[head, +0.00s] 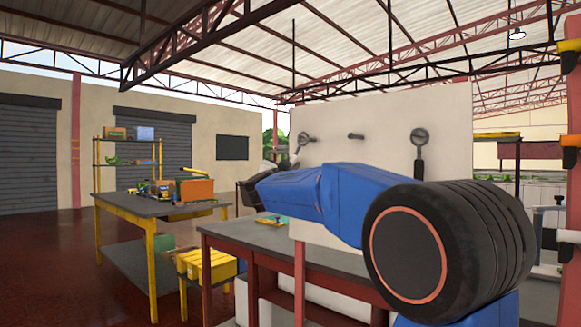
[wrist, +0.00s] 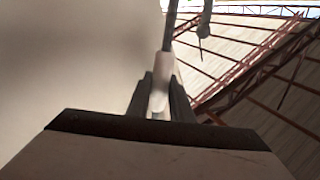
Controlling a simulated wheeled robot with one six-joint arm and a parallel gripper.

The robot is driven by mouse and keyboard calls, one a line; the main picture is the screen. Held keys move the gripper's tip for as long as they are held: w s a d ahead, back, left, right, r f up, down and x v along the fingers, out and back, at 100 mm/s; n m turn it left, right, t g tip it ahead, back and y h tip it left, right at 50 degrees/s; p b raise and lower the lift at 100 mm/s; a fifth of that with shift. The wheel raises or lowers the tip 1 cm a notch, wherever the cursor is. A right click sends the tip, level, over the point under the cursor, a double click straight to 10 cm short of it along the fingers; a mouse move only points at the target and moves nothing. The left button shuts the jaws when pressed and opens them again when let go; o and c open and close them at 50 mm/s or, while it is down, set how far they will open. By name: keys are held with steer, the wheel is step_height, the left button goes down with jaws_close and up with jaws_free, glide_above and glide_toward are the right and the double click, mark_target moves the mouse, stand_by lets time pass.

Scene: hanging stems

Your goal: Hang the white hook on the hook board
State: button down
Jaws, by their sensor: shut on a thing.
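The white hook (wrist: 160,92) is between the two dark fingers of my gripper (wrist: 161,100) in the wrist view, its pale part gripped and a thin dark rod rising above it. In the head view my gripper (head: 280,165) is at the left edge of the hook board (head: 380,120), partly behind my blue arm; the white hook cannot be made out there. The board is a pale upright panel with a short bare-looking peg (head: 355,136) in its middle. In the wrist view the board fills the left side, blurred and close. Whether the hook touches it cannot be told.
A dark ring-topped tool (head: 419,148) hangs at the board's right, and another ringed tool (head: 304,138) shows at its left, near my gripper. A grey-topped bench (head: 270,240) stands below the board. A yellow-legged table (head: 140,208) with boxes stands further left.

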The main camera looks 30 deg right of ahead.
steer(key=shift+w+d, duration=0.2)
steer(key=shift+d, duration=0.4)
steer(key=shift+w+d, duration=0.2)
steer(key=shift+d, duration=0.35)
stand_by(0.9)
steer(key=shift+w+f, duration=0.3)
steer(key=shift+w, duration=0.1)
stand_by(1.1)
steer(key=c, duration=1.5)
jaws_free()
steer(key=shift+a, duration=0.1)
